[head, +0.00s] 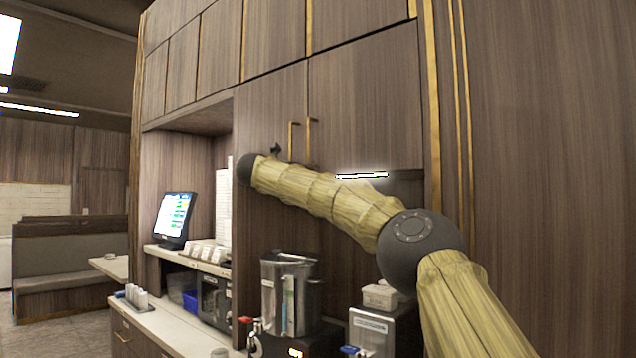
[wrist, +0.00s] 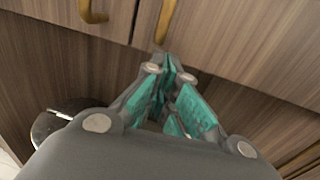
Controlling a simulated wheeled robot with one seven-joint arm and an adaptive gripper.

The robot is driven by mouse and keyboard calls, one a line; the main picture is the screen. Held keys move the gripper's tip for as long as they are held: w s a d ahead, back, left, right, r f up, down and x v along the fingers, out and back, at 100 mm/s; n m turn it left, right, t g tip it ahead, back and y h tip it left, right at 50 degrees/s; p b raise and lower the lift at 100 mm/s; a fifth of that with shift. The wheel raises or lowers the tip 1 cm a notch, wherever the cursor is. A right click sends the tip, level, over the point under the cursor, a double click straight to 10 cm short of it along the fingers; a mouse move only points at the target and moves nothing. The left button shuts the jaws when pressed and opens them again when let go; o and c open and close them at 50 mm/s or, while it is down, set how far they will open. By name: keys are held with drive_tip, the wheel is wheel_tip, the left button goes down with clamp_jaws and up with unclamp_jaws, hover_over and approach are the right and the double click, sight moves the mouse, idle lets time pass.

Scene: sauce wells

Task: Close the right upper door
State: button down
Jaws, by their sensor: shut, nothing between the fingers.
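The right upper door (head: 365,100) is a brown wood-grain panel with a gold bar handle (head: 309,138) at its lower left. In the head view it looks about flush with the left upper door (head: 268,105); a small gap cannot be ruled out. In the wrist view two gold handles show at the top, with the right one (wrist: 165,20) just beyond my fingertips. My gripper (wrist: 170,75) is shut and empty, near the doors' lower edge. Contact with the door cannot be told. In the head view my gripper is mostly hidden behind my wrist.
A steel urn (head: 288,295) and a metal dispenser (head: 372,325) stand on the counter below my arm. A screen (head: 174,218) and stacked white cups (head: 223,215) are at the left. A lit strip (head: 361,176) shows under the right door. A booth seat (head: 70,265) is far left.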

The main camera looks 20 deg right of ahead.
drive_tip(key=w+b+v, duration=0.1)
drive_tip(key=b+v, duration=0.1)
drive_tip(key=v, duration=0.7)
drive_tip(key=shift+s+a, duration=0.15)
drive_tip(key=shift+a, duration=0.45)
drive_tip(key=shift+f, duration=0.15)
